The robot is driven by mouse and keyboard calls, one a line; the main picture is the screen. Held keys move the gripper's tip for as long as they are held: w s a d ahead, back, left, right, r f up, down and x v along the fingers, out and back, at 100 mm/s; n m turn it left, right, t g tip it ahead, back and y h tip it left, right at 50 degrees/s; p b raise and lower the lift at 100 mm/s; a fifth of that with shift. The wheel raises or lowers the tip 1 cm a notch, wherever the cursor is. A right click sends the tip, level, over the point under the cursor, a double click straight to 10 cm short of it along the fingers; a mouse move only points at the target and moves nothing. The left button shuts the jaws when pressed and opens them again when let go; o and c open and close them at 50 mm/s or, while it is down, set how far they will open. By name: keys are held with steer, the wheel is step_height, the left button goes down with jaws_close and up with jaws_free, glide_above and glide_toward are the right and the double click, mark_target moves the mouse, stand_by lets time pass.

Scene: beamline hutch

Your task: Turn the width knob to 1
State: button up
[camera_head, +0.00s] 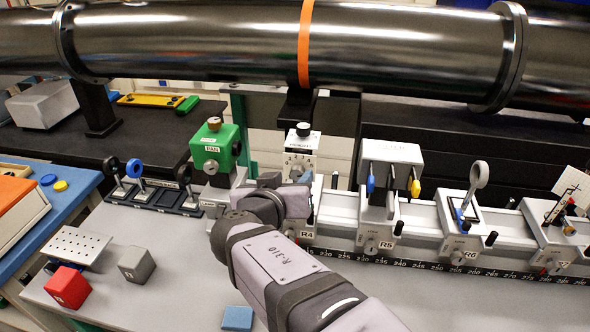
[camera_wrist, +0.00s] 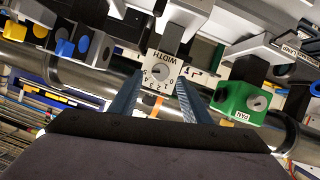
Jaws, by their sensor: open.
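The width unit is a white box (camera_head: 300,146) with a black knob on top, standing at R4 on the rail. In the wrist view its face (camera_wrist: 172,78) appears upside down, with the word WIDTH, a ring of digits and a small round grey knob (camera_wrist: 158,72). The knob's exact setting is too small to read. My gripper (camera_head: 287,179) is in front of the unit and hides its lower part in the head view. In the wrist view, my gripper's two blue-grey fingers (camera_wrist: 160,84) are open on either side of the face.
A green PAN box (camera_head: 214,147) stands close to the left of the width unit. A unit with blue and yellow knobs (camera_head: 391,158) stands to the right at R5. A large dark pipe (camera_head: 400,45) crosses behind. A red cube (camera_head: 68,287) and grey cube (camera_head: 136,264) lie front left.

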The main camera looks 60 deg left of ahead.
mark_target(296, 174)
steer(key=shift+p+x, duration=0.6)
steer(key=shift+x, duration=1.15)
steer(key=c, duration=1)
steer(key=shift+c, duration=0.2)
